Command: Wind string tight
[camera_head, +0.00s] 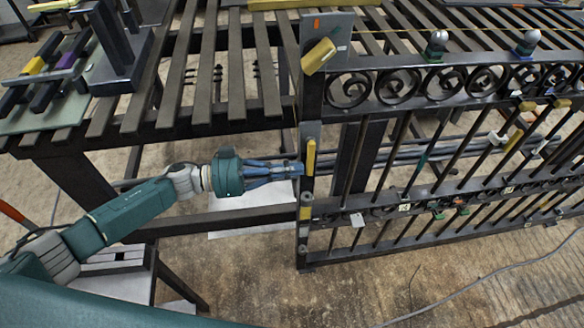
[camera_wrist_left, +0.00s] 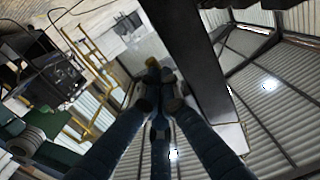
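A tilted yellow block (camera_head: 318,56) sits at the gate's upper left corner, below a grey plate (camera_head: 330,30). A narrow upright yellow piece (camera_head: 310,157) is on the left post. My left gripper (camera_head: 298,169) reaches that post from the left, its blue fingers drawn together beside the piece. In the left wrist view the fingertips (camera_wrist_left: 160,76) meet near a small yellow spot (camera_wrist_left: 152,62). Whether they hold it is unclear. My right gripper is out of view.
A slatted bench (camera_head: 232,80) stands behind and left of the gate, with a green board (camera_head: 85,90) of tools on it. A pale sheet (camera_head: 250,222) lies on the floor below my left gripper. A cable (camera_head: 480,288) crosses the otherwise clear front floor.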

